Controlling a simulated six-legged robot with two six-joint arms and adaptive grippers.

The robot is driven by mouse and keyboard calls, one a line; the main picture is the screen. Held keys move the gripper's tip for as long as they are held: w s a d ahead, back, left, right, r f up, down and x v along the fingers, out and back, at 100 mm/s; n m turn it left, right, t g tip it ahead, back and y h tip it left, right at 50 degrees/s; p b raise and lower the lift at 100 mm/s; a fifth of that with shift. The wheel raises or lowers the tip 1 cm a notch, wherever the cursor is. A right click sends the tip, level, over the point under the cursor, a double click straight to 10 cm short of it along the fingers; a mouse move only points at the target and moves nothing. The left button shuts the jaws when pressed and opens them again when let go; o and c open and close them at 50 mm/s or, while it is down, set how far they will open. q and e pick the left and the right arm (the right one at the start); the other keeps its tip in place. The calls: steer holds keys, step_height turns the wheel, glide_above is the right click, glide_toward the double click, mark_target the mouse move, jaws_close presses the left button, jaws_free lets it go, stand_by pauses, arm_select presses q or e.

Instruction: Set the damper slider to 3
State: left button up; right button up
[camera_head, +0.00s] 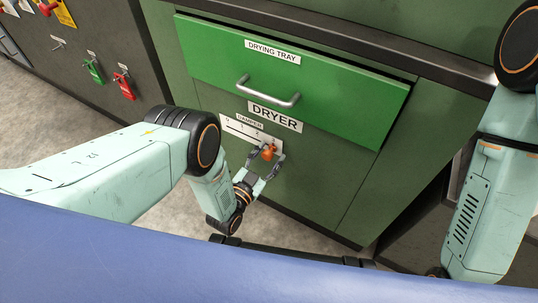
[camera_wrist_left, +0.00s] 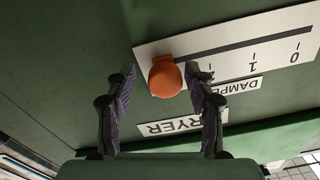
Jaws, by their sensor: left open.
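The damper slider's orange knob (camera_head: 268,152) sits near the right end of its slot on the white scale plate (camera_head: 232,127). In the left wrist view, which is turned over, the knob (camera_wrist_left: 166,77) is at the slot's left end, well past 0 and 1. The mark at the knob is hidden. My left gripper (camera_head: 265,160) is open with a finger on either side of the knob. In the wrist view, one finger is very near or touching the knob; the other is apart. My right gripper is out of view; only my right arm shows.
The green drying tray drawer (camera_head: 290,75) with its metal handle (camera_head: 268,92) is above the DRYER label (camera_head: 275,115). Bare floor (camera_head: 120,142) lies in front.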

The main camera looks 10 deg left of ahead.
arm_select(q)
steer(key=v, duration=1.2)
steer(key=shift+w+a+r, duration=0.1)
steer(key=s+a+r+n+g+y+p, duration=0.2)
steer(key=s+g, duration=0.3)
steer(key=s, duration=0.3)
steer(key=s+a+r+n+g+y+p, duration=0.2)
steer(key=s+a+r+n+g+p, duration=0.1)
steer(key=s, duration=0.5)
steer(key=s+a+r+n+g+y+p, duration=0.2)
steer(key=s+a+r+g+p, duration=0.1)
steer(key=s+r+g, duration=0.3)
steer(key=s+a+g, duration=0.1)
steer(key=s+g, duration=0.1)
steer(key=g, duration=0.1)
steer(key=shift+s+p, duration=0.3)
steer(key=shift+a, duration=0.1)
stand_by(2.6)
